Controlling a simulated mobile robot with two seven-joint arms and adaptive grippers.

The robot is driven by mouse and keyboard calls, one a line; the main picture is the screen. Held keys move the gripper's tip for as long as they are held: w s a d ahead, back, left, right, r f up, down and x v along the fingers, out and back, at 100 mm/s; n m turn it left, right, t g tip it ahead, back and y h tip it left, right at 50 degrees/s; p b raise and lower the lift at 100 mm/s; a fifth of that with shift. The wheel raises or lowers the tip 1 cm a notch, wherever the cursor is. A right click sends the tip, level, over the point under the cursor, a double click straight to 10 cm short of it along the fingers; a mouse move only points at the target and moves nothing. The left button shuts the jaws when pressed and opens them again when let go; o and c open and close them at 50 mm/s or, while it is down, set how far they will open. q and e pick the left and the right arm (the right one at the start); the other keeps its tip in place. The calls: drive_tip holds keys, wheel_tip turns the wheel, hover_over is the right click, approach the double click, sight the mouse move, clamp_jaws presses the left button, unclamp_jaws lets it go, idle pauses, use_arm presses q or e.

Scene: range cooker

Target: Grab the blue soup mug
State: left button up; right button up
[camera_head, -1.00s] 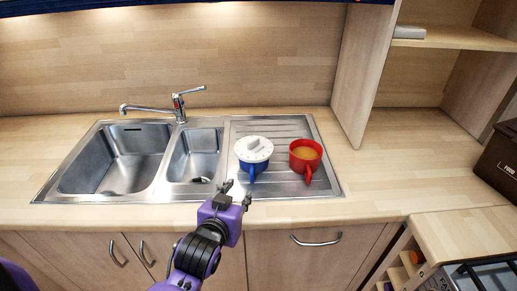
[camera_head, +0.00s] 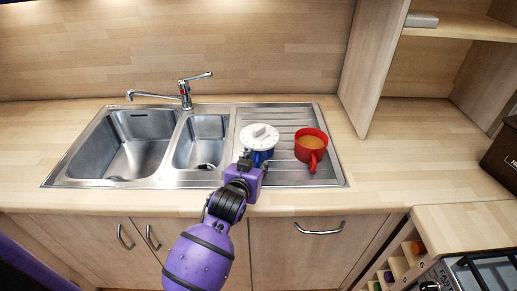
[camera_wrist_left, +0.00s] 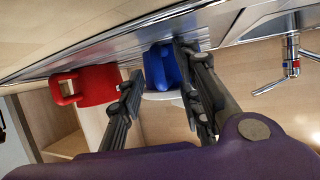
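The blue soup mug (camera_head: 264,156) stands upright on the sink's drainboard, with a white lid (camera_head: 260,137) on top. My left gripper (camera_head: 249,160) is at its front, hiding its handle and part of its front in the head view. In the left wrist view, which is turned over, the blue mug (camera_wrist_left: 163,68) shows between the two spread fingers of my left gripper (camera_wrist_left: 158,66). The gripper is open. Whether a finger touches the mug cannot be told. My right gripper is not in view.
A red mug (camera_head: 311,147) with orange-brown contents stands close to the right of the blue mug; it also shows in the wrist view (camera_wrist_left: 95,85). The sink basins (camera_head: 125,147) and tap (camera_head: 186,95) are to the left. The counter at right (camera_head: 400,165) is clear.

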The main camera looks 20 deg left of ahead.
use_arm(q)
clamp_jaws()
drive_tip(key=shift+r, duration=0.1)
idle(0.3)
drive_tip(key=shift+w+r, duration=0.1)
drive_tip(key=shift+r, duration=0.05)
